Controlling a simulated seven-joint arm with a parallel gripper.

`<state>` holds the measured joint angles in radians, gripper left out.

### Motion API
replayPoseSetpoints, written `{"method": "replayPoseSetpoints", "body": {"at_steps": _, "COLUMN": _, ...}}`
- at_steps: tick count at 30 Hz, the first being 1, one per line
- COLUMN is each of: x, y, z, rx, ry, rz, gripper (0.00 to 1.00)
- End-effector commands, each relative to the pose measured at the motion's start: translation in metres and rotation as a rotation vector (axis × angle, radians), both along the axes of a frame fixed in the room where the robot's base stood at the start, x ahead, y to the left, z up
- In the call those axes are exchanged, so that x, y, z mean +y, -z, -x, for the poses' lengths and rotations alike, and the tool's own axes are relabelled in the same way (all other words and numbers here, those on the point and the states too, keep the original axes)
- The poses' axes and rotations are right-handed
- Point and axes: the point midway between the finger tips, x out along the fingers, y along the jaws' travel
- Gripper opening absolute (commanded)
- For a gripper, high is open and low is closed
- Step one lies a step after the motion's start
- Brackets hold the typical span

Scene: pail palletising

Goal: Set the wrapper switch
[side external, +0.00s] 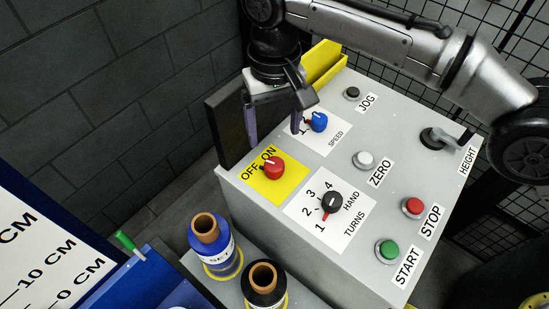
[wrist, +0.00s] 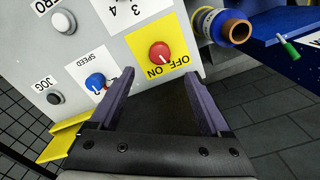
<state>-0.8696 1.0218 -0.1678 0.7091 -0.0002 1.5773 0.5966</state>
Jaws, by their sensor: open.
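The grey control panel (side external: 355,123) carries a red knob (side external: 273,167) on a yellow OFF/ON plate. In the wrist view the red knob (wrist: 160,53) is ahead of my fingers, with its white pointer line toward the printed words; which word it marks I cannot tell surely. My gripper (side external: 274,126) is open and empty, above the panel's left edge near the yellow plate. In the wrist view my gripper (wrist: 165,100) shows both purple fingers apart, with nothing between them. A blue SPEED knob (side external: 318,122) is beside the right finger in the side view.
A black TURNS knob (side external: 333,202), a green START button (side external: 388,250), a red STOP button (side external: 413,207), a white ZERO button (side external: 364,160) and a JOG button (side external: 352,94) share the panel. Spools (side external: 211,240) stand below its front edge. A yellow bracket (side external: 322,64) rises behind.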

Motion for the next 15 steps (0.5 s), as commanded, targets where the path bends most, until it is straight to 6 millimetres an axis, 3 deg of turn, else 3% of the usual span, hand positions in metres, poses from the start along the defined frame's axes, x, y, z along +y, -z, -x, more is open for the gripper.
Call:
{"method": "replayPoseSetpoints", "body": {"at_steps": 9, "x": -0.001, "y": 0.061, "z": 0.001, "rx": 0.004, "ry": 0.001, "rz": 0.004, "gripper": 0.81}}
{"method": "replayPoseSetpoints", "body": {"at_steps": 15, "x": -0.001, "y": 0.088, "z": 0.0, "rx": 0.002, "ry": 0.001, "rz": 0.003, "gripper": 0.81}}
